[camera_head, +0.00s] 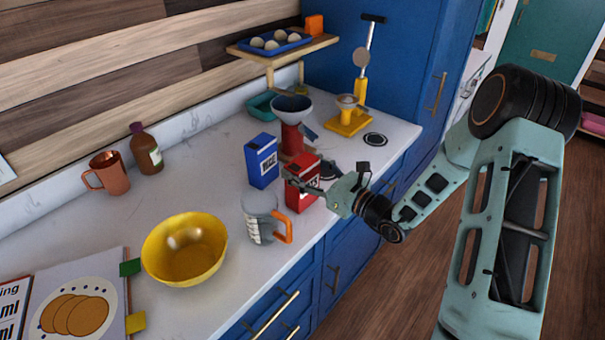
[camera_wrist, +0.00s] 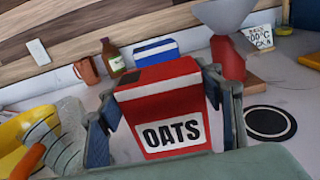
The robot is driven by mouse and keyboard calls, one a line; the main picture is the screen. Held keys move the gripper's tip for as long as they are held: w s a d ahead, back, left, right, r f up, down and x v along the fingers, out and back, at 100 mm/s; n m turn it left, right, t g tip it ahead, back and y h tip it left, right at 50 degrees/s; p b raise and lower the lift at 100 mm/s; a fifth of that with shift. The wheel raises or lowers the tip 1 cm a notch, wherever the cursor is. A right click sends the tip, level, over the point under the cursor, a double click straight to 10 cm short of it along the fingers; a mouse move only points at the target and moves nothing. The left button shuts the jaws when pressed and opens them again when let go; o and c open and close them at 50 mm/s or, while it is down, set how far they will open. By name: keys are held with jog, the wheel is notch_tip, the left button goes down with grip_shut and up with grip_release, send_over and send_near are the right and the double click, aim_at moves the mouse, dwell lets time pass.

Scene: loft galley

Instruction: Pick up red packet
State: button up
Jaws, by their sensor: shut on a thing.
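The red packet (camera_head: 302,190) stands on the light countertop near its front edge, in front of a red grinder-like device. In the wrist view the red packet (camera_wrist: 165,108) carries a white label reading OATS and fills the middle of the picture. My gripper (camera_head: 304,183) reaches it from the right in the head view. In the wrist view my gripper (camera_wrist: 165,115) has one finger on each side of the packet and is shut on it. The packet's base is hidden in the wrist view.
A blue packet (camera_head: 261,161) stands close behind the red one. A measuring jug (camera_head: 262,220) with an orange handle is to its left. A yellow bowl (camera_head: 185,249) is further left. A yellow-based device (camera_head: 348,121) and a dark disc (camera_head: 375,140) are to the right.

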aim_at(303, 162)
jog(key=shift+r, duration=0.5)
notch_tip(303, 162, up, 2)
jog(key=shift+r, duration=0.1)
jog(key=s+d+r+b, duration=0.3)
jog(key=s+r+b, duration=0.3)
jog(key=s+r, duration=0.3)
jog(key=s, duration=0.4)
jog(key=shift+s+d+r, duration=0.25)
jog(key=shift+d+r, duration=0.1)
jog(key=shift+d, duration=0.05)
